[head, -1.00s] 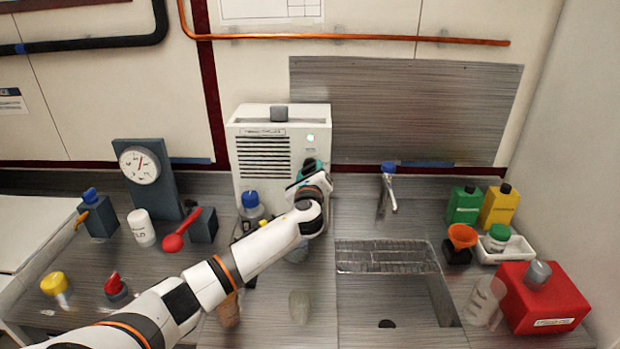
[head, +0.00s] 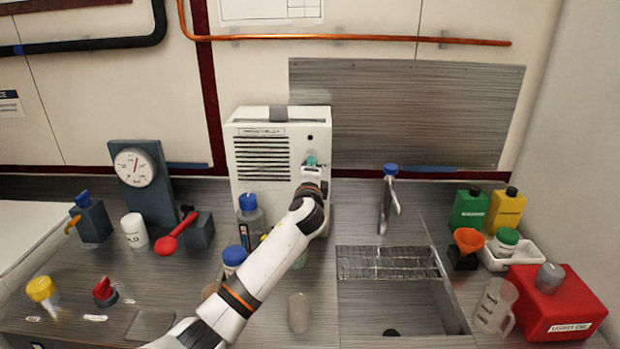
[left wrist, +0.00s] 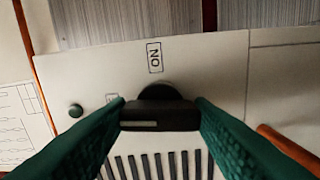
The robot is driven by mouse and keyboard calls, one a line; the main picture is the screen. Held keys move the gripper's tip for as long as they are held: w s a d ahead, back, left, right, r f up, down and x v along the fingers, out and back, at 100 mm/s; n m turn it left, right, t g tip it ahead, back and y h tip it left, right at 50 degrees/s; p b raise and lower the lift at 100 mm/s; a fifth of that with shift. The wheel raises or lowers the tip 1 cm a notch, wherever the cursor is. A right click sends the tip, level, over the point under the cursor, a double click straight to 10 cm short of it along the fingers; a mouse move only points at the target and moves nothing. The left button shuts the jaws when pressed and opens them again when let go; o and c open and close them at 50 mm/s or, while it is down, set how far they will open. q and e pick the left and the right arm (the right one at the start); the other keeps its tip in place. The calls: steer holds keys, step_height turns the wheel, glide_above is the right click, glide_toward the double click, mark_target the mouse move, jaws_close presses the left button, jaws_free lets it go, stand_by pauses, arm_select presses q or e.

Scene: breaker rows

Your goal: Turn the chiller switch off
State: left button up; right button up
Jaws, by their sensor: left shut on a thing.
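The chiller is a white box (head: 262,195) with a slatted vent, standing against the back wall. A small round lamp (head: 310,138) on its upper right front is dark; it also shows dull green in the left wrist view (left wrist: 76,110). My left gripper (head: 311,166) is at the right of the chiller's front. In the left wrist view its green fingers are shut on the sides of the black switch knob (left wrist: 160,116), which bears a pale line at its left end. An "ON" label (left wrist: 154,57) is beside the knob.
Bottles with blue caps (head: 250,218) stand under and beside my left arm. A faucet (head: 389,195) and sink (head: 400,305) are to the right. A red-handled valve (head: 178,232) and a gauge stand (head: 150,185) are at the left. A red container (head: 555,302) is at the right.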

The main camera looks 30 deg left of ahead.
arm_select(q)
steer(key=shift+f+n, duration=0.1)
steer(key=shift+n, duration=0.5)
steer(key=o, duration=1)
steer(key=b+v, duration=0.2)
steer(key=v, duration=1)
steer(key=shift+s, duration=0.15)
